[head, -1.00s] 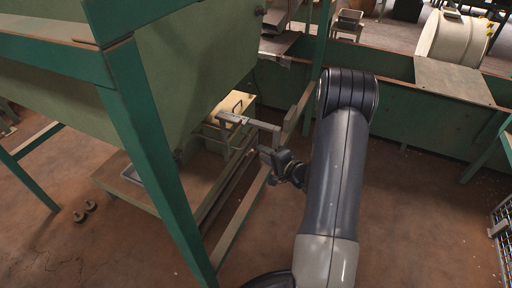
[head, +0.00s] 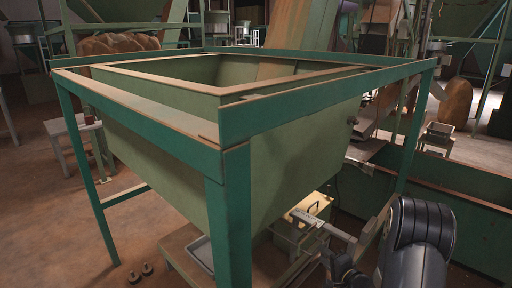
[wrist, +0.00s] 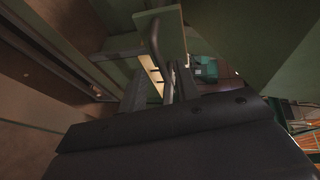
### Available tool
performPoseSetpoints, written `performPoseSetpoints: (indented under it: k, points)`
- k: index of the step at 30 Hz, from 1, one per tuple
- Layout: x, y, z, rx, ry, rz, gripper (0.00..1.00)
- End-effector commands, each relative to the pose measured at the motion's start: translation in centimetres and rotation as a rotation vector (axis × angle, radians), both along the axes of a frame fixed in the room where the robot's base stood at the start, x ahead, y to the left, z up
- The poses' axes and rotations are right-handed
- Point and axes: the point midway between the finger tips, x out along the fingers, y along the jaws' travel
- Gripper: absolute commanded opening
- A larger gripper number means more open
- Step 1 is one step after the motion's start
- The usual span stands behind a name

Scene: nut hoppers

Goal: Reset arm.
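My gripper (head: 345,272) is low at the bottom of the head view, below and beside a grey metal bar (head: 330,230) that sticks out under the green hopper (head: 290,150). In the wrist view my gripper (wrist: 158,85) shows two dark fingers standing apart, with a gap between them. A curved dark bar (wrist: 156,42) lies beyond the fingertips; I cannot tell whether anything touches it. No held thing shows. My dark arm link fills the lower right of the head view and hides part of the gripper.
The hopper's green frame (head: 228,215) stands close on the left. A yellowish box (head: 300,228) with a dark handle sits beneath the hopper. A low green wall (head: 470,225) runs along the right.

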Motion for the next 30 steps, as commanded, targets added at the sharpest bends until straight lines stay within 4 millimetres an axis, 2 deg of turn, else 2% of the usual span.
performPoseSetpoints:
  k: [3, 9, 23, 30]
  points:
    - [1.9, 0.9, -0.6, -0.001, -0.002, 0.003, 0.31]
    - [3.7, 1.6, -0.8, 0.0, -0.002, 0.002, 0.31]
    - [4.0, 1.9, -0.7, -0.001, -0.001, 0.0, 0.31]
    - [4.2, 2.8, 0.7, -0.028, -0.019, 0.016, 0.31]
